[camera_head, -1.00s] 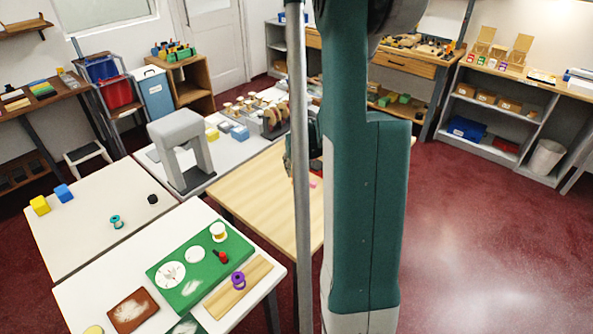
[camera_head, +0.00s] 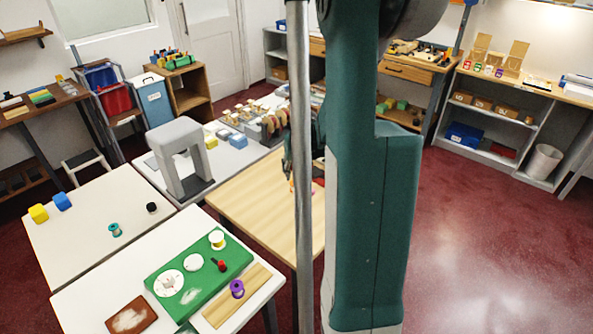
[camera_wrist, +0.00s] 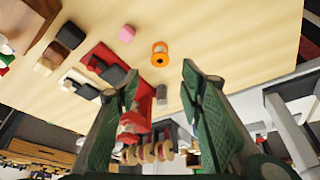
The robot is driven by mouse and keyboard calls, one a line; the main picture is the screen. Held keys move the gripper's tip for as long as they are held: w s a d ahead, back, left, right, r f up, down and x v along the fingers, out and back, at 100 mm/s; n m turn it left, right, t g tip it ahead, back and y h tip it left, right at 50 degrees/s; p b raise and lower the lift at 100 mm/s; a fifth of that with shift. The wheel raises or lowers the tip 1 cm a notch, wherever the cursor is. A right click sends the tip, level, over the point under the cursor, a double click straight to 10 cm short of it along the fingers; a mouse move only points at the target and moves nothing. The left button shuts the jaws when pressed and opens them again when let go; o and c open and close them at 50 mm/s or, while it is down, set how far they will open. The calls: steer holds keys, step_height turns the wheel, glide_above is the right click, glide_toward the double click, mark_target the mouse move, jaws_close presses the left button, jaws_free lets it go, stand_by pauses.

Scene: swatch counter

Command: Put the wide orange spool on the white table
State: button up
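The wide orange spool (camera_wrist: 160,54) stands on the light wooden table (camera_wrist: 215,25) in the wrist view. A small orange patch beside the pole in the head view may be it. My gripper (camera_wrist: 162,80) is open and empty, with the spool beyond its fingertips, roughly between them in the picture. In the head view my arm and the grey pole hide most of my gripper. Several pale-topped tables show there: one at left (camera_head: 75,235) with blocks and a teal spool, and a front one (camera_head: 85,298) with a green board. I cannot tell which is meant.
A pink block (camera_wrist: 127,33), dark blocks and a red object lie near the orange spool. A grey arch (camera_head: 180,150) stands on the table behind. A purple spool (camera_head: 237,288) stands on a wooden strip. The left table has bare room in its middle.

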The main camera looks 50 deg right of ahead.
stand_by(0.4)
steer(key=a+r+n, duration=0.1)
steer(key=a+r, duration=0.4)
steer(key=a, duration=0.4)
steer(key=a+r+n+t, duration=0.1)
steer(key=a+r, duration=0.4)
steer(key=a, duration=0.4)
steer(key=a+r+n, duration=0.1)
steer(key=a+r, duration=0.4)
steer(key=a, duration=0.5)
steer(key=s+a+r+n+t+y, duration=0.1)
steer(key=s+a+n, duration=0.1)
steer(key=s+a, duration=0.5)
steer(key=s+a+r+n+t+y, duration=0.1)
steer(key=s+a, duration=0.7)
steer(key=a, duration=0.8)
steer(key=shift+r+n+y, duration=0.4)
steer(key=shift+r+n, duration=0.2)
steer(key=shift+r, duration=0.15)
steer(key=shift+o, duration=0.5)
steer(key=shift+w, duration=0.15)
